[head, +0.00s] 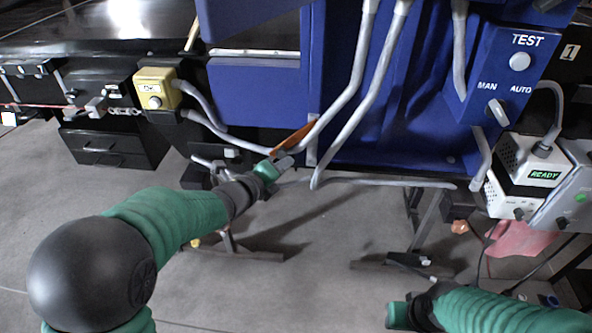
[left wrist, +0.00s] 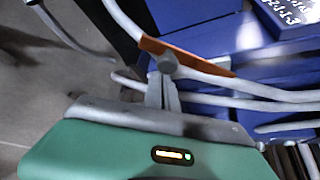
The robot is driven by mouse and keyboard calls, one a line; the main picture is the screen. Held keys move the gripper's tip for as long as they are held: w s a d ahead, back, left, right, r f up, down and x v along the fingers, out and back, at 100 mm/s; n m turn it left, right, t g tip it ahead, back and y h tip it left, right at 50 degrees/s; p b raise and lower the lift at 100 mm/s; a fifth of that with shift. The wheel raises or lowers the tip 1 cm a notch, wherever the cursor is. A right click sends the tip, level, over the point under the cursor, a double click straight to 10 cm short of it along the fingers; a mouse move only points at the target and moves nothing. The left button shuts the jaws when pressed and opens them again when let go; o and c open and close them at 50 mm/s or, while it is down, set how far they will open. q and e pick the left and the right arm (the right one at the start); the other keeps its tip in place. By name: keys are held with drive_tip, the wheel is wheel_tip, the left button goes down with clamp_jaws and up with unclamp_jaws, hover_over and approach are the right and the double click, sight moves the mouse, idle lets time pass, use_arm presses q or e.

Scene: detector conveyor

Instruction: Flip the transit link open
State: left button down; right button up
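The orange transit link (head: 293,138) is a flat bar slanting across the lower front of the blue machine, by the grey pipes. In the left wrist view the link (left wrist: 206,63) runs down to the right, with a round grey knob (left wrist: 167,63) near its left part. My left gripper (head: 282,161) is just below the link's lower end. In the left wrist view its narrow fingers (left wrist: 164,82) lie close together and reach up to the knob; whether they grip it is unclear. My right gripper (head: 393,316) is low at the right; its fingers do not show clearly.
Grey pipes (head: 349,91) run down the blue machine (head: 255,92) close to the link. A yellow box (head: 156,88) is at the left. A TEST panel (head: 507,70) and a READY unit (head: 528,164) are at the right. The floor below is mostly open, with stand feet.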

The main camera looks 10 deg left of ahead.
use_arm(q)
drive_tip(key=a+r+m+y, duration=0.2)
drive_tip(key=r+m, duration=0.1)
drive_tip(key=shift+r+g+y, duration=0.2)
drive_tip(key=shift+g+y, duration=0.1)
drive_tip(key=shift+g, duration=0.1)
wheel_tip(320, 180, up, 6)
drive_tip(key=r+m+y+p, duration=0.1)
drive_tip(key=m+y+p, duration=0.2)
drive_tip(key=m+y, duration=0.1)
hover_over(279, 152)
drive_tip(key=s+a, duration=0.2)
drive_tip(key=shift+r+m+p, duration=0.25)
drive_tip(key=shift+m+p, duration=0.05)
drive_tip(key=shift+p, duration=0.25)
drive_tip(key=shift+r, duration=0.15)
